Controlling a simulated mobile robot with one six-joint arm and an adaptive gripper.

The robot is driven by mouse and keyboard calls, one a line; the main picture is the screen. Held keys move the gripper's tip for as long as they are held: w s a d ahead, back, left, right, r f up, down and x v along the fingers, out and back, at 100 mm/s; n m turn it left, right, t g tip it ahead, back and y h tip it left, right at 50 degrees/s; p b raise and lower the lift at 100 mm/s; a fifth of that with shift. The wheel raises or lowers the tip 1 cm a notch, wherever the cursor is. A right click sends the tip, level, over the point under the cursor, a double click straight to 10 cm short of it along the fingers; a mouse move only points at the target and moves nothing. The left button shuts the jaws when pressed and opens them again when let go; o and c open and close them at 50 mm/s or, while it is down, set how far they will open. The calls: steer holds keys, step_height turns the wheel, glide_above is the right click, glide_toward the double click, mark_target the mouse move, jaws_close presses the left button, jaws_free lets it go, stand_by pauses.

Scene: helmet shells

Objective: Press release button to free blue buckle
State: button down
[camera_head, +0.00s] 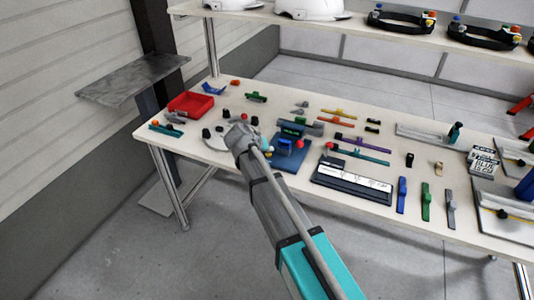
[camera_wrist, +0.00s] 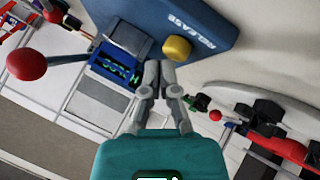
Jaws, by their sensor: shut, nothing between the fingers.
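The blue release fixture (camera_wrist: 205,15) fills the top of the wrist view, with the word RELEASE printed on it. A round yellow button (camera_wrist: 177,48) sits on it beside that word. A blue buckle (camera_wrist: 112,70) with green inside lies left of the button, next to grey blocks. My gripper (camera_wrist: 159,64) is shut and empty, its fingertips just below the button; I cannot tell if they touch it. In the head view the blue fixture (camera_head: 291,163) stands on the table right of my arm's end, where my fingers are hard to make out.
A lever with a red ball (camera_wrist: 26,64) stands left of the fixture. A red bin (camera_head: 191,104) is at the table's left end. A white-topped dark tray (camera_head: 352,180) lies right of the fixture. Several coloured straps and clips cover the table (camera_head: 225,158).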

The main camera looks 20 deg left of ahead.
mark_target(268, 155)
steer(key=shift+f+b, duration=0.45)
stand_by(0.6)
steer(key=shift+r, duration=0.15)
steer(key=shift+r+p, duration=0.8)
steer(key=shift+p, duration=0.15)
steer(key=shift+r, duration=0.1)
steer(key=shift+r+p, duration=2.4)
steer(key=shift+p, duration=0.1)
steer(key=shift+s, duration=0.1)
